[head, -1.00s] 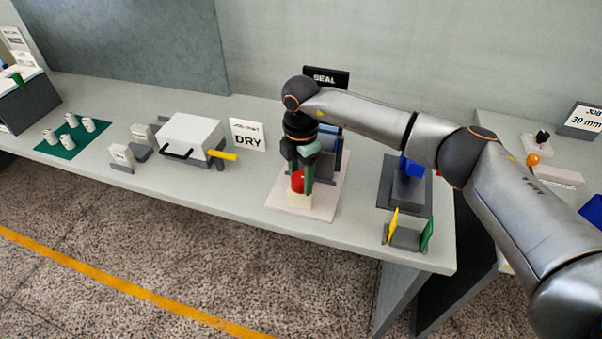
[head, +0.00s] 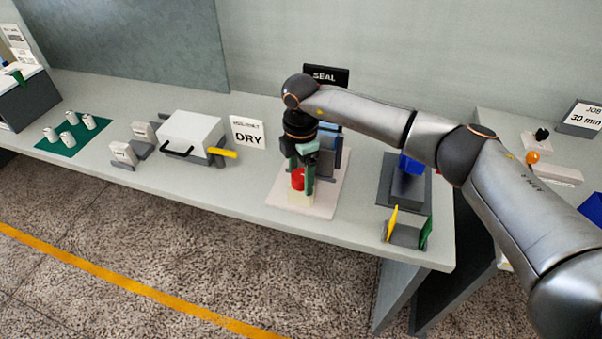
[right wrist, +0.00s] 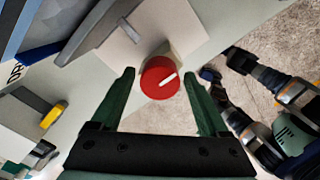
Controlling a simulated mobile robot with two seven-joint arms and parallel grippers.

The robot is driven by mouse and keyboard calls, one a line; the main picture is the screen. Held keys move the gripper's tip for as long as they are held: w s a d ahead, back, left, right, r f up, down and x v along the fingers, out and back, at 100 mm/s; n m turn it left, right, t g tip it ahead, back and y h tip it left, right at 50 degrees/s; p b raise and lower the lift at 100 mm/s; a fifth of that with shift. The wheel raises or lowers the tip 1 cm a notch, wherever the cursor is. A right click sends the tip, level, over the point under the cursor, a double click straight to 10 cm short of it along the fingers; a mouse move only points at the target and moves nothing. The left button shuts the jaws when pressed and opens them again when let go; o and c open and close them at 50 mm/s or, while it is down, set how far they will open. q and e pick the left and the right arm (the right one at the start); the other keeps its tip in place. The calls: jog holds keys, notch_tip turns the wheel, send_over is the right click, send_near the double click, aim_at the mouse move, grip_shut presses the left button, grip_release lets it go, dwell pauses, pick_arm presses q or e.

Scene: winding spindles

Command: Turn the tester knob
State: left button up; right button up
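The tester knob (right wrist: 160,77) is a round red disc with a white pointer line, on a cream block. In the right wrist view the line points toward the upper right. In the head view the red knob (head: 298,180) sits at the front of a pale baseplate (head: 322,207), partly hidden by a finger. My right gripper (head: 301,186) points down over it. Its green fingers are apart, one on each side of the knob, with gaps showing in the right wrist view, so it is open. I do not see my left gripper.
A blue-grey upright panel stands behind the knob, under a SEAL sign (head: 326,75). To the right are a dark stand with a blue block (head: 411,165) and a holder with yellow and green plates (head: 408,233). A white box (head: 190,135) and DRY sign (head: 248,133) stand left.

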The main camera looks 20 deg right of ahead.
aim_at(301, 174)
jog(key=shift+o, duration=0.5)
jog(key=shift+r, duration=0.1)
notch_tip(301, 174, up, 12)
jog(key=b, duration=0.1)
jog(key=shift+r, duration=0.2)
